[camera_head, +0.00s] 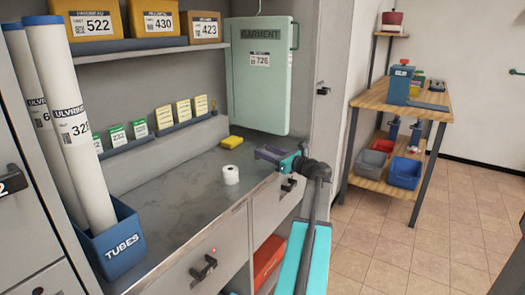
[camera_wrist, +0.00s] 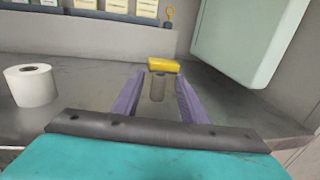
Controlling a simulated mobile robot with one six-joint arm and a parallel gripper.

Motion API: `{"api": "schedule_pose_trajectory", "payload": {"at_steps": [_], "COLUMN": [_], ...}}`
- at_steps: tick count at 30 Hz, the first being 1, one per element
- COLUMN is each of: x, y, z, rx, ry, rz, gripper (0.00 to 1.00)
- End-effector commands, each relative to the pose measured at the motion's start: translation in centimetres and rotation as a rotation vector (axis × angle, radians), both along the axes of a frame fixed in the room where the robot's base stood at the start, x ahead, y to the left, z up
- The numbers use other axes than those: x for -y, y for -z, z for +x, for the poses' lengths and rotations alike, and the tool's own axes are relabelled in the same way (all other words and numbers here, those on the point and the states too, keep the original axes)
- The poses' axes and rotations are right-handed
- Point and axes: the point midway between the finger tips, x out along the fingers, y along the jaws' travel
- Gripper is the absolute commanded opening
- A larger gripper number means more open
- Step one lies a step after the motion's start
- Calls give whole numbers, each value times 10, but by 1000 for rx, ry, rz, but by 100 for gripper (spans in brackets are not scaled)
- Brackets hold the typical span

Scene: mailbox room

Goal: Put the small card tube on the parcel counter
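A small brown-grey card tube (camera_wrist: 157,88) shows in the wrist view, ahead of my gripper and in line with the gap between its fingers. It appears to stand upright on the grey parcel counter (camera_wrist: 90,96), though its base is hard to make out. My gripper (camera_head: 268,154) is open, its two purple fingers apart, with a gap visible on each side of the tube in the wrist view (camera_wrist: 157,80). In the head view my gripper is over the right part of the counter (camera_head: 175,195), and I cannot make out the tube there.
A white paper roll (camera_head: 231,174) stands left of my gripper. A yellow block (camera_head: 232,142) lies behind the tube. A green garment case (camera_head: 262,75) hangs at the back right. A blue bin of long tubes (camera_head: 112,245) stands at the left. A wooden bench (camera_head: 375,95) is at right.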

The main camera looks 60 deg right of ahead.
Motion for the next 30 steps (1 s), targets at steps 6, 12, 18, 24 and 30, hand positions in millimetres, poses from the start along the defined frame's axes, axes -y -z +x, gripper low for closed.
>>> {"api": "schedule_pose_trajectory", "payload": {"at_steps": [6,12,18,24,30], "x": [-7,-12,-15,-15,-15], "y": [-1,-1,0,0,0], "z": [-37,-67,-86,-92,-92], "rx": [0,1,1,1,0], "ry": [3,2,0,0,0], "rz": [1,0,0,0,0], "gripper": [39,39,39,39,39]}}
